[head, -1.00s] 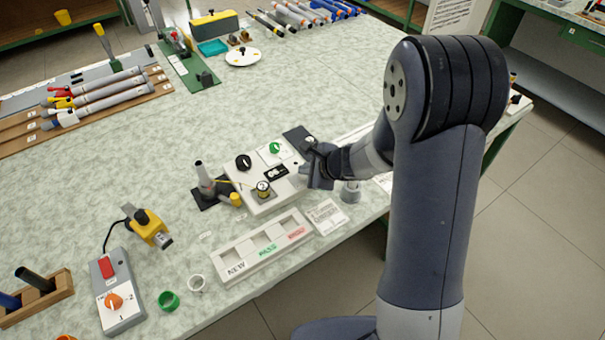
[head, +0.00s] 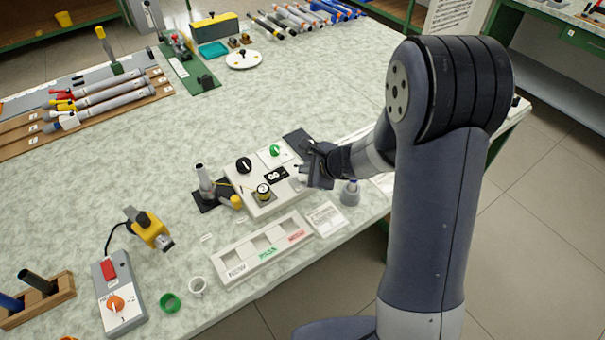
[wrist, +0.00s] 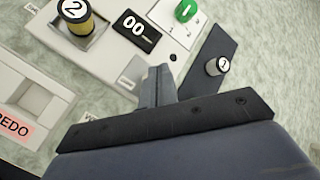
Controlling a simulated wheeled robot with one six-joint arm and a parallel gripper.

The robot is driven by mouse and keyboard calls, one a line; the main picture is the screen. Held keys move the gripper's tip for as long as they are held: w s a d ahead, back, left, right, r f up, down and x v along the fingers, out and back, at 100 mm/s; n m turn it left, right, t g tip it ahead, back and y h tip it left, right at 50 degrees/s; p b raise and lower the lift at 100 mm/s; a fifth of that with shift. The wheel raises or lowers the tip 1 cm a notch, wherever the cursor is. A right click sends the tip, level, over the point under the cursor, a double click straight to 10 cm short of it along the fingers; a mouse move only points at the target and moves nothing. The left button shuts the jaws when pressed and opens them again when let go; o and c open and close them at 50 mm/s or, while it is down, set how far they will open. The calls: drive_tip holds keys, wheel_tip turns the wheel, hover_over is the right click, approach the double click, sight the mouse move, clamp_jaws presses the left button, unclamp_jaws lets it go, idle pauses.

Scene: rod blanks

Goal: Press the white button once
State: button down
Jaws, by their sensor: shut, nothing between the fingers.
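The white control box (head: 262,205) stands on the table, with a black knob (head: 243,165), a green knob (head: 275,151) and a dark counter reading 00 (head: 276,174). In the wrist view the counter (wrist: 136,31) and green knob (wrist: 186,10) show beyond my fingers. My gripper (head: 303,174) is over the box's right end, and its fingers (wrist: 156,76) are shut and empty. I cannot make out the white button in either view; my fingers may cover it. Whether the fingertips touch the box cannot be told.
A black-and-yellow cylinder marked 2 (head: 263,191) stands at the box's front. A dark plate (wrist: 211,53) with a grey cylinder marked 1 (wrist: 217,65) lies beside the box. A white tray with compartments (head: 262,252) is in front.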

drive_tip(key=shift+r, duration=0.1)
wheel_tip(320, 180, up, 5)
drive_tip(key=p, duration=0.4)
idle(0.3)
drive_tip(key=shift+f, duration=0.2)
idle(0.4)
drive_tip(key=shift+f+b, duration=0.85)
drive_tip(key=shift+f, duration=0.15)
drive_tip(key=r+p, duration=0.1)
drive_tip(key=p, duration=0.2)
drive_tip(key=shift+r, duration=0.15)
wheel_tip(320, 180, up, 5)
drive_tip(key=p, duration=0.3)
drive_tip(key=shift+f, duration=0.2)
